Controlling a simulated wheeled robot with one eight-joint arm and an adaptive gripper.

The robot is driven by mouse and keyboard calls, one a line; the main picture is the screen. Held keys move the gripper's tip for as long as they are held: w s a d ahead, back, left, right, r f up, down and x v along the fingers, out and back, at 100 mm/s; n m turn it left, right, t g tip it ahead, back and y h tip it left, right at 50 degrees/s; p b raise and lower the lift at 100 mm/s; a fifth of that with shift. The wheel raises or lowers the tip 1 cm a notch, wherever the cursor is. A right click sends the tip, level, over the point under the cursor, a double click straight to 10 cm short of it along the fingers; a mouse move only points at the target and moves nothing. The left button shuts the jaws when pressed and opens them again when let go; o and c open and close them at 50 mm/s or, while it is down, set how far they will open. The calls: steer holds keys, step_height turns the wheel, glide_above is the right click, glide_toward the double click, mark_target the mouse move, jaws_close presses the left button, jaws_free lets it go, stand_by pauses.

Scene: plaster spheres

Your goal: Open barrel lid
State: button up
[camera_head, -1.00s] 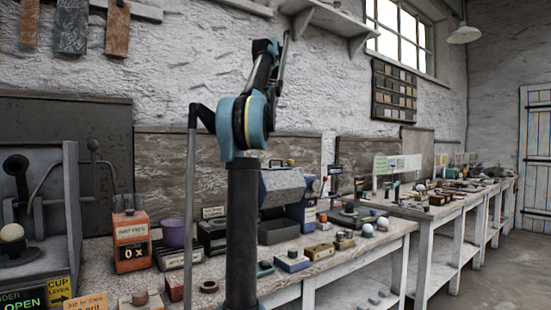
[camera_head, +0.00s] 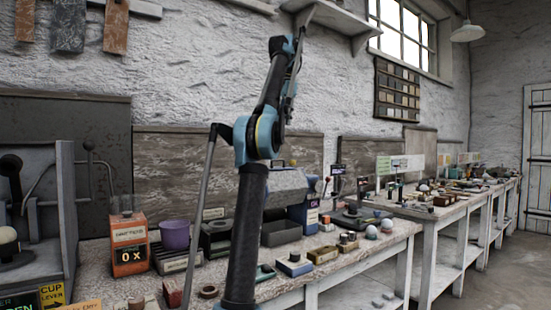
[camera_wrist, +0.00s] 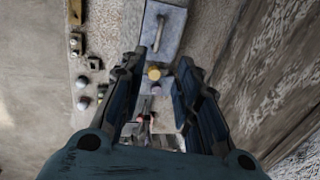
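The barrel (camera_head: 290,184) is a grey, faceted drum on the bench, partly behind my arm in the head view. A grey body with a pale bar handle, which looks like the barrel (camera_wrist: 174,28), is beyond my fingers in the wrist view. A lid edge cannot be made out.
A black bin (camera_head: 281,233) stands in front of the barrel. A purple cup (camera_head: 175,235) and orange counter box (camera_head: 129,245) stand left. Small boxes and pale balls (camera_head: 371,232) lie along the bench. The wall is close behind.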

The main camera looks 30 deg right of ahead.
steer(key=w+f, duration=0.1)
steer(key=f, duration=0.4)
steer(key=w+f, duration=0.1)
steer(key=f, duration=0.9)
steer(key=shift+w+a+f, duration=0.25)
steer(key=shift+w+f, duration=0.15)
